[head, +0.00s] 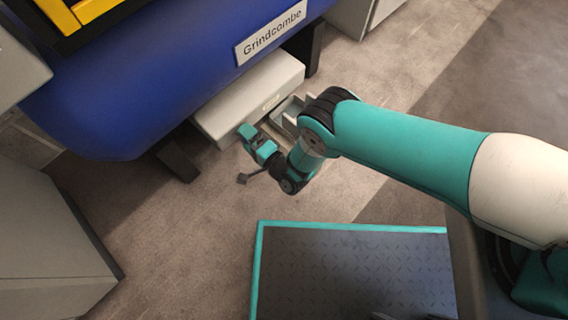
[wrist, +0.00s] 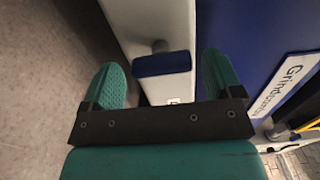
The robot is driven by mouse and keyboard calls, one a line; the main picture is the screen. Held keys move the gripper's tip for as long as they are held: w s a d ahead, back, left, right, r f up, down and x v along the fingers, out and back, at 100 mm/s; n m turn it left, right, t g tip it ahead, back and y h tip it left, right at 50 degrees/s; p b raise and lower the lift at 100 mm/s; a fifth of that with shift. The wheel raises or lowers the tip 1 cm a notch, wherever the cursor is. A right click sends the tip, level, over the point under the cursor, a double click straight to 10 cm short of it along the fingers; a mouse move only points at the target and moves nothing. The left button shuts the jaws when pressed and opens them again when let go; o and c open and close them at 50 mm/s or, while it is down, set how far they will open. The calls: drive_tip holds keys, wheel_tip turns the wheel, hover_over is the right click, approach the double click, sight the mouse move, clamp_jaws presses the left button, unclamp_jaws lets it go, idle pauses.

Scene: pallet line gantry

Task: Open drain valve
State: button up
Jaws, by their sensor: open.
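The wrist view shows a blue handle (wrist: 162,65) on a short grey stem, in front of a pale box. It looks like the drain valve's lever. My gripper (wrist: 161,60) is open, with one teal finger on each side of the handle and visible gaps to both. I cannot tell how deep the handle lies between the fingers. In the head view my gripper (head: 249,139) is at the front of the pale box (head: 250,98) under the blue tank (head: 150,80). The handle cannot be made out there.
A sign reading "Grindcombe" (head: 271,33) is on the tank. A dark support leg (head: 178,160) stands left of my gripper. A grey open tray (head: 288,113) is close to my wrist. Grey cabinets (head: 45,240) stand at left.

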drive_tip(key=s+d+r+m+t+p, duration=0.1)
drive_tip(key=s+d+r+p, duration=0.1)
drive_tip(key=s+d+p, duration=0.7)
drive_tip(key=shift+s+r+p, duration=0.2)
drive_tip(key=shift+s+p, duration=0.35)
drive_tip(key=shift+p, duration=0.25)
drive_tip(key=shift+d+f+h, duration=0.1)
drive_tip(key=shift+d+h, duration=0.1)
drive_tip(key=shift+h, duration=0.2)
